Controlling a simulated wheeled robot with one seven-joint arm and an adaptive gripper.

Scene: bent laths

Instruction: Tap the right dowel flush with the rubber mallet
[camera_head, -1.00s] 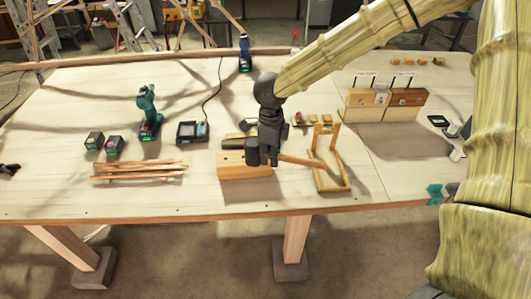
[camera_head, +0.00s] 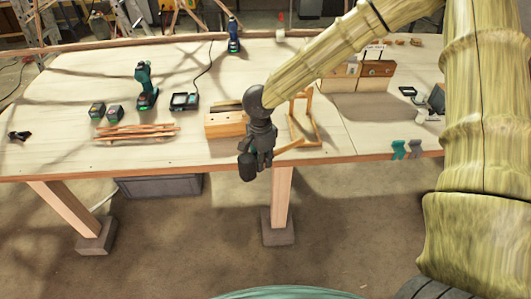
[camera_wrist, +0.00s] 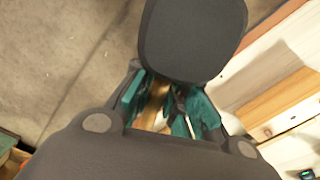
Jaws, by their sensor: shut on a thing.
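My gripper (camera_head: 262,157) is shut on the handle of the rubber mallet, with its teal fingers (camera_wrist: 168,108) around the handle in the wrist view. The mallet's dark head (camera_head: 246,167) hangs at the table's front edge, and floor shows around it. Its wooden handle (camera_head: 298,145) points right. The black head (camera_wrist: 192,40) fills the top middle of the wrist view. A pale wooden block (camera_head: 225,124) lies on the table behind and left of the mallet, partly covered by my arm. I cannot make out the dowels. A wooden block also shows in the wrist view (camera_wrist: 275,103).
A wooden frame (camera_head: 305,122) stands right of my gripper. Laths (camera_head: 137,132), a teal drill (camera_head: 146,86), batteries (camera_head: 105,110) and a charger (camera_head: 185,101) are on the left. Upright boards (camera_head: 375,76) stand at the back right. Teal clamps (camera_head: 400,149) grip the front edge.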

